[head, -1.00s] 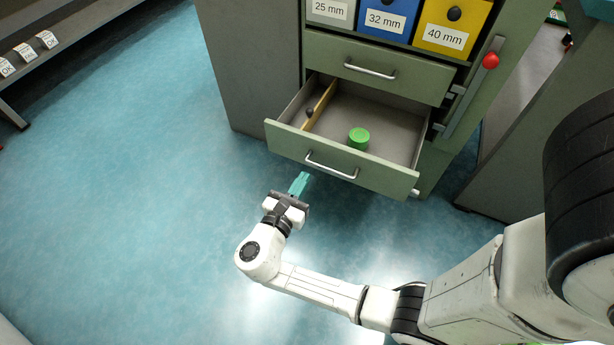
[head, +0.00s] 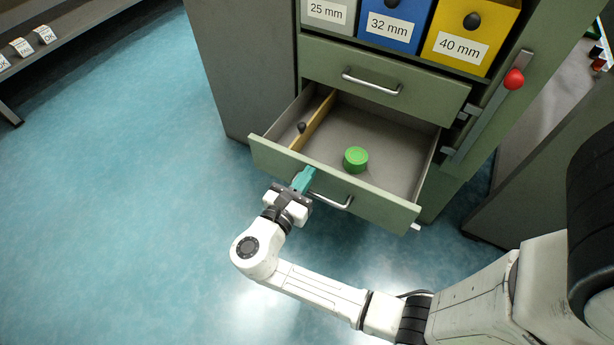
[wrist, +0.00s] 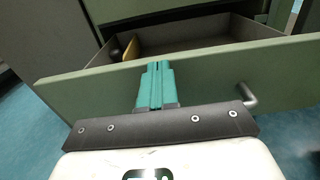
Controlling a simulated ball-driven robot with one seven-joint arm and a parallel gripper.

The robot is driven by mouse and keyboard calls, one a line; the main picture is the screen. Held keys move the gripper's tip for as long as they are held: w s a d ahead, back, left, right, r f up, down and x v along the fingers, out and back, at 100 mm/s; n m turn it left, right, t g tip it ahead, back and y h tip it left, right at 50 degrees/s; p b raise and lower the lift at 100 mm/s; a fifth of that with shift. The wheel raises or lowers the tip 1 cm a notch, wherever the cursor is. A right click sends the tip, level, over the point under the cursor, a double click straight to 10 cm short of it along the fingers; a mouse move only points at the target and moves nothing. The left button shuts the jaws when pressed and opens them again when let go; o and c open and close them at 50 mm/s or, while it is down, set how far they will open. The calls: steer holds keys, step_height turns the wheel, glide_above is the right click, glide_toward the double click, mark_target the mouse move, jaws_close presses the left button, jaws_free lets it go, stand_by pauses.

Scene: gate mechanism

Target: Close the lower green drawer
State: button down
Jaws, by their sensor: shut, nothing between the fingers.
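The lower green drawer (head: 385,203) is pulled out of the cabinet, with a metal bar handle (head: 331,200) on its front. It also shows in the wrist view (wrist: 215,78). Inside are a green round object (head: 356,159), a yellow divider (head: 314,122) and a small dark knob-like piece (head: 301,127). My gripper (head: 303,180) has teal fingers, shut and empty, in front of the drawer front, left of the handle. In the wrist view the fingertips (wrist: 155,72) overlap the drawer front near its top edge; I cannot tell whether they touch it.
The upper green drawer (head: 425,94) is closed. Above it are grey, blue and yellow labelled bins (head: 462,40). A rail with a red knob (head: 514,79) stands at the cabinet's right side. The floor (head: 130,190) to the left is clear.

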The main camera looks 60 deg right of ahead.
steer(key=shift+d, duration=0.15)
steer(key=w+d, duration=0.1)
steer(key=d, duration=2.5)
steer(key=shift+p, duration=0.4)
steer(key=shift+d+r, duration=0.1)
steer(key=shift+r, duration=0.05)
